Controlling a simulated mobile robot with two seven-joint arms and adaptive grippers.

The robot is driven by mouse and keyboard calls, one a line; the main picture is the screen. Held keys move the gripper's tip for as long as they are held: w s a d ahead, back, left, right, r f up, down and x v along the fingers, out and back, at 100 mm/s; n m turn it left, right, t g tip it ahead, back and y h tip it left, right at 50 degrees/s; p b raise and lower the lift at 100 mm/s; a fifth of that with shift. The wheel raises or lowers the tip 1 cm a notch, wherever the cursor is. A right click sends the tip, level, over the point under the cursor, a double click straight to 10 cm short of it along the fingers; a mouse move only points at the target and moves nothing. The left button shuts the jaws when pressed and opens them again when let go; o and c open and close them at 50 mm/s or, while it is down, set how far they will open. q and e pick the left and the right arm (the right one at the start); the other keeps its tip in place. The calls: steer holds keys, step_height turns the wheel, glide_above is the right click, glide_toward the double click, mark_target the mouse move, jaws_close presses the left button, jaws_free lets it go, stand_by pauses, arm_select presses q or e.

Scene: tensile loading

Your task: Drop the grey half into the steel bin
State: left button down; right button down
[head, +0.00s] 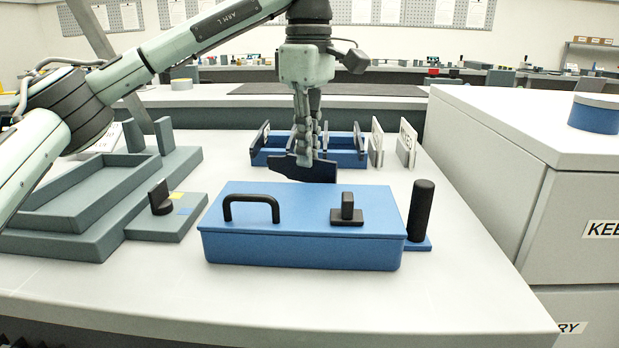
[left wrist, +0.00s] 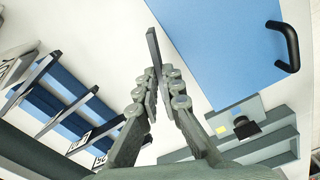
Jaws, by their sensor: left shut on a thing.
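My left gripper (head: 304,155) points down above the table, behind the blue lidded box. It is shut on a flat dark grey piece (head: 308,173), which I take for the grey half. In the left wrist view the grey piece (left wrist: 154,47) stands out past the fingertips (left wrist: 160,75). A low blue tray (head: 347,158) with dark upright plates lies behind the gripper. It also shows in the left wrist view (left wrist: 72,85), with partly readable white labels. I cannot tell which part is the steel bin. My right gripper is not in view.
The blue box (head: 300,250) with a black handle (head: 251,199) fills the table's front middle. A black post (head: 420,210) stands at its right. A grey tray fixture (head: 75,235) is at left, a grey cabinet (head: 490,170) at right.

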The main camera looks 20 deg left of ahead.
mark_target(309, 182)
arm_select(q)
steer(key=shift+d+f, duration=0.1)
steer(key=shift+f, duration=1.95)
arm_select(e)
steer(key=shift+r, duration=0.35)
arm_select(q)
steer(key=shift+f, duration=0.15)
steer(key=c, duration=2)
jaws_free()
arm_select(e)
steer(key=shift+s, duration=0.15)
